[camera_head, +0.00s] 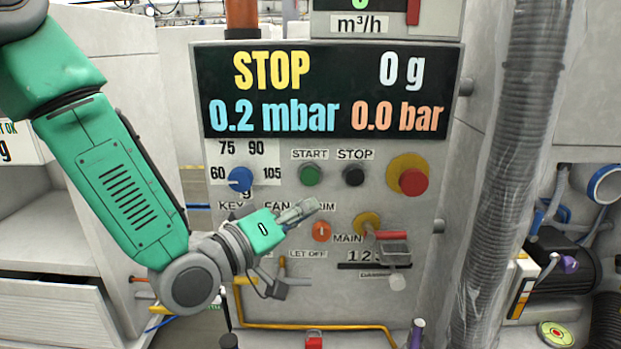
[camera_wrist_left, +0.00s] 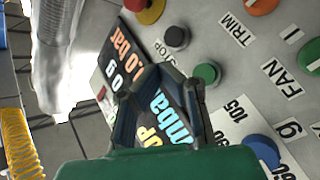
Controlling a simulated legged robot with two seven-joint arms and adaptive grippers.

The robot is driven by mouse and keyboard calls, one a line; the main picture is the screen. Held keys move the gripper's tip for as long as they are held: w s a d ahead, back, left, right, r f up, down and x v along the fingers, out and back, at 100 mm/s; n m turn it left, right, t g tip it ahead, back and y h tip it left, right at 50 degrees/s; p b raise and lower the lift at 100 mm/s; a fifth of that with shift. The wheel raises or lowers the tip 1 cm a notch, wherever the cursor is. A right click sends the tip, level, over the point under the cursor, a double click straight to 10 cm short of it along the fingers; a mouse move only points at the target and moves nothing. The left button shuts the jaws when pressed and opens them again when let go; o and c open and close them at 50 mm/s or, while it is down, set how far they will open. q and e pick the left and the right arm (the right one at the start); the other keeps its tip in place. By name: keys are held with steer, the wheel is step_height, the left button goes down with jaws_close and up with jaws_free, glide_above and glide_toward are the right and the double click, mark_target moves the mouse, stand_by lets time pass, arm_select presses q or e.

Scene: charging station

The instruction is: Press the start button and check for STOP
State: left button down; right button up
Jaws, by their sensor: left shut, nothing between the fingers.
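The control panel's display (camera_head: 330,90) reads STOP in yellow, 0 g, 0.2 mbar and 0.0 bar. The green START button (camera_head: 311,174) sits below it, left of the black STOP button (camera_head: 354,175). My left gripper (camera_head: 312,207) is shut and empty, with its tips just below the START button in the head view. In the left wrist view, the gripper (camera_wrist_left: 170,85) shows shut in front of the display, and its fingers hide part of the text. The green button (camera_wrist_left: 207,72) shows beside the fingers there, with the black button (camera_wrist_left: 176,38) above it. My right gripper is out of view.
A red emergency button (camera_head: 413,181) on a yellow ring is at the panel's right. A blue dial (camera_head: 240,179) is at its left. An orange knob (camera_head: 321,231) and a red-handled switch (camera_head: 390,237) sit lower. A wrapped hose (camera_head: 512,170) runs down the right.

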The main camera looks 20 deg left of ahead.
mark_target(318, 177)
arm_select(q)
steer(key=w+a, duration=0.2)
steer(key=w, duration=0.6)
steer(key=shift+w+a, duration=0.15)
steer(key=shift+w, duration=0.1)
stand_by(1.3)
steer(key=shift+w+a+r, duration=0.1)
steer(key=shift+w, duration=0.15)
steer(key=shift+w+a, duration=0.1)
steer(key=shift+w, duration=0.35)
stand_by(0.8)
steer(key=shift+s, duration=0.15)
steer(key=shift+s+d, duration=0.25)
steer(key=shift+s, duration=0.45)
steer(key=shift+s+d, duration=0.25)
steer(key=shift+s, duration=0.55)
steer(key=shift+s+d, duration=0.2)
steer(key=shift+s, duration=0.6)
steer(key=shift+s+d, duration=0.25)
steer(key=shift+s, duration=0.55)
